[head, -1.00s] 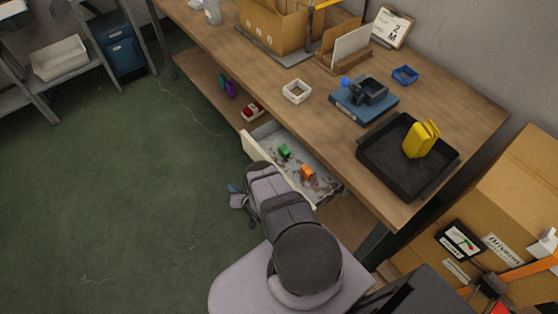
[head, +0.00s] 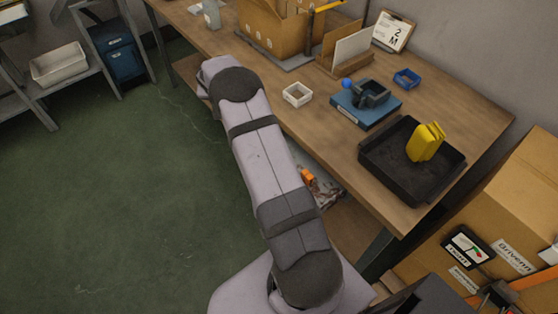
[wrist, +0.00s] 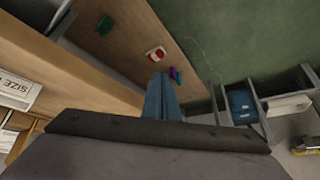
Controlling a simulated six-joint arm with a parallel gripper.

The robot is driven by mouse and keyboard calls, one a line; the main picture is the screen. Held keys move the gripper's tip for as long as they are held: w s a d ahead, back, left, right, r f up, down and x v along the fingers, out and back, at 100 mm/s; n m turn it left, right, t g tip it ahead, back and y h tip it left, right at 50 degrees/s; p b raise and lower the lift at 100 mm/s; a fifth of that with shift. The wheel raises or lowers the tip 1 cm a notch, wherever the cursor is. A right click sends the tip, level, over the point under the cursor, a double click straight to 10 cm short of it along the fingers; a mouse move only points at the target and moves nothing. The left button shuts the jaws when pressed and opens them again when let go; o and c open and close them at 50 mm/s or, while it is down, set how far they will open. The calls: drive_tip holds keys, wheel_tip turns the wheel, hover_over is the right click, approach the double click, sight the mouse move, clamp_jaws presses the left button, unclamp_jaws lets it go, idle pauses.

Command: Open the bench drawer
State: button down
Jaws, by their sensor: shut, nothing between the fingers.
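The bench drawer (head: 330,191) stands pulled out under the bench's front edge in the head view. An orange block (head: 308,176) lies inside it. My arm covers its front panel, its handle and most of its inside. My gripper's blue fingers (wrist: 164,98) show in the wrist view, closed together and empty, above the lower shelf and pointing away from the camera. The gripper is hidden behind my arm in the head view. I cannot tell its exact distance from the drawer.
The lower shelf (wrist: 135,35) holds a red-and-white item (wrist: 155,53) and a green block (wrist: 104,25). Green floor (head: 130,190) is clear at left.

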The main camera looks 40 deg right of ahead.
drive_tip(key=s+d+r+m+g+h, duration=0.1)
drive_tip(key=s+d+r+m, duration=0.15)
drive_tip(key=s+r, duration=0.4)
drive_tip(key=s+d+r+m+g+h, duration=0.1)
drive_tip(key=s+d+r+g, duration=0.15)
drive_tip(key=r, duration=0.65)
drive_tip(key=s+f+m+g+y+p, duration=0.1)
drive_tip(key=s+f+m+y+p, duration=0.2)
drive_tip(key=s+f+y+p, duration=0.45)
drive_tip(key=s+f+m+g+y+p, duration=0.1)
drive_tip(key=s+f+m+y+p, duration=0.2)
drive_tip(key=s, duration=0.8)
drive_tip(key=shift+t, duration=0.25)
drive_tip(key=shift+d+p+x, duration=0.1)
drive_tip(key=shift+p+x, duration=0.6)
drive_tip(key=shift+x, duration=1.95)
drive_tip(key=shift+d+p+x, duration=0.15)
drive_tip(key=shift+p+x, duration=0.5)
drive_tip(key=shift+x, duration=2)
drive_tip(key=shift+w+f, duration=0.1)
drive_tip(key=shift+a, duration=0.1)
drive_tip(key=a, duration=0.8)
drive_tip(key=shift+a+p, duration=0.25)
drive_tip(key=shift+p, duration=0.15)
